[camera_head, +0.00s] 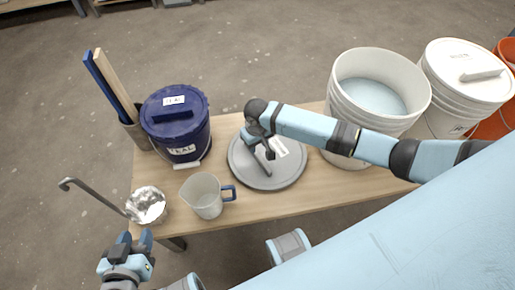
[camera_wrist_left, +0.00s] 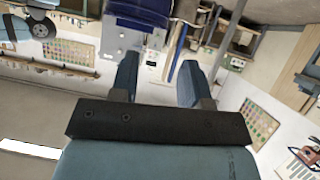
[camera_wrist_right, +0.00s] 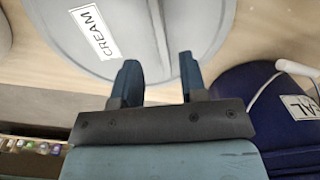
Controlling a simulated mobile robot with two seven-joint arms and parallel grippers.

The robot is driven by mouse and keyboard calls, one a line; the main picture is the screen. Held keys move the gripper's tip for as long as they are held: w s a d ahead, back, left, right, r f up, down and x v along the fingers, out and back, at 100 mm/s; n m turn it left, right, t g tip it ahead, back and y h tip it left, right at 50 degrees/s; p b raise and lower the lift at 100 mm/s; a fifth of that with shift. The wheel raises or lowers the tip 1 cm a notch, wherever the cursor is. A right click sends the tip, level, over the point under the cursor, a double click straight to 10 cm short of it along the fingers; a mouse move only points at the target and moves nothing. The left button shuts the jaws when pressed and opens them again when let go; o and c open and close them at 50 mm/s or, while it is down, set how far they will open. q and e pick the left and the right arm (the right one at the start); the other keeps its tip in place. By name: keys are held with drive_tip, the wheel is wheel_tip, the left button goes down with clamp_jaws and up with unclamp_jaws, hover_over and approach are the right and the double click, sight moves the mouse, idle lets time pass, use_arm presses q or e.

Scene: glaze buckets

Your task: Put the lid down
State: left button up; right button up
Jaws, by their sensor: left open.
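A round grey lid (camera_head: 240,172) lies flat on the wooden table, right of the pitcher. It has a bar handle on top and a white label, which reads CREAM in the right wrist view (camera_wrist_right: 195,25). My right gripper (camera_head: 262,150) is just above the lid, at its handle. In the right wrist view its fingers (camera_wrist_right: 160,75) are spread apart, with clear gaps beside the narrow handle between them. An open white bucket (camera_head: 342,100) with pale blue contents stands right of the lid. My left gripper (camera_head: 138,243) is open and empty off the table's front left; its fingers show in the left wrist view (camera_wrist_left: 160,80).
A dark blue lidded bucket (camera_head: 190,135) labelled TEAL stands left of the lid. A closed white bucket (camera_head: 445,120) and orange buckets (camera_head: 490,125) stand at the right.

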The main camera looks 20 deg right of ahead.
use_arm(q)
drive_tip(key=shift+a+f+p, duration=0.15)
drive_tip(key=shift+a+p, duration=0.1)
drive_tip(key=shift+p, duration=0.15)
use_arm(e)
wheel_tip(320, 180, up, 4)
drive_tip(key=shift+r, duration=0.15)
use_arm(q)
drive_tip(key=shift+d, duration=0.1)
